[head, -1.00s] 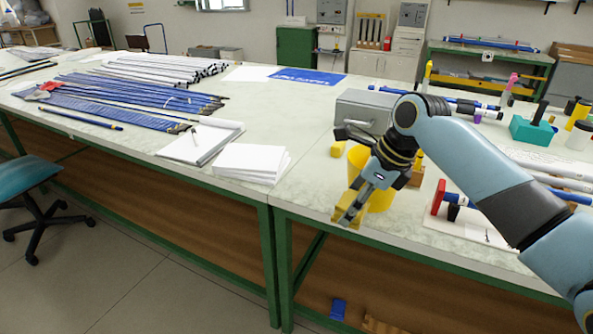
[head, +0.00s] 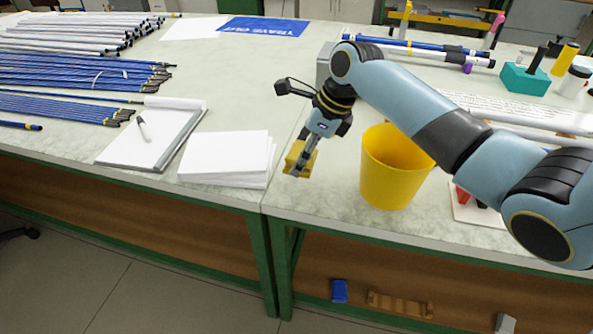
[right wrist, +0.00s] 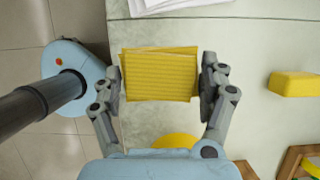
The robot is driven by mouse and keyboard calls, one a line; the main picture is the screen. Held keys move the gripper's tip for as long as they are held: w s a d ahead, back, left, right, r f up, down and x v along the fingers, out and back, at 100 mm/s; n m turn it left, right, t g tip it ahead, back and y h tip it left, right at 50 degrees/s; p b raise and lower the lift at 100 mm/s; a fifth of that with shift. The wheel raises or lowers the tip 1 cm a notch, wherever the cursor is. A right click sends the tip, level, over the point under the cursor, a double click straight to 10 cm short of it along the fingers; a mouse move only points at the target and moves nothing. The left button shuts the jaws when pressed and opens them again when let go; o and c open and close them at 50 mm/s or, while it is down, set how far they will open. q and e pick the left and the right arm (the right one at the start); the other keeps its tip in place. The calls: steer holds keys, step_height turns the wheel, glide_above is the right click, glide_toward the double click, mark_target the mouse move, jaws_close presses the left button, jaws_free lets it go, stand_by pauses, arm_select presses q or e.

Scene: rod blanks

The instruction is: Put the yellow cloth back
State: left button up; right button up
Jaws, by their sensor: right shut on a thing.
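The yellow cloth (head: 293,157) is a small folded, ribbed pad. My right gripper (head: 306,156) is shut on it and holds it near the bench's front part, between the paper stack and the yellow bucket. In the right wrist view the cloth (right wrist: 158,77) sits between the two fingers (right wrist: 162,78), its ribbed face toward the camera. Whether it touches the bench top is hard to tell. The left gripper is not in view.
A yellow bucket (head: 392,180) stands right of the gripper. A white paper stack (head: 230,158) and a clipboard (head: 155,135) lie left. A second yellow block (right wrist: 294,84) lies on the bench in the right wrist view. Blue rods (head: 80,72) lie further left.

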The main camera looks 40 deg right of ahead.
mark_target(297, 182)
step_height(297, 182, down, 2)
steer(key=shift+f, duration=0.15)
step_height(297, 182, down, 4)
steer(key=shift+r+b, duration=0.1)
steer(key=shift+b, duration=0.3)
steer(key=shift+w, duration=0.1)
steer(key=o, duration=0.7)
steer(key=shift+c, duration=0.2)
steer(key=o, duration=0.4)
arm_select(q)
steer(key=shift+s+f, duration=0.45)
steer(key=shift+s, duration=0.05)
arm_select(e)
steer(key=shift+o, duration=0.2)
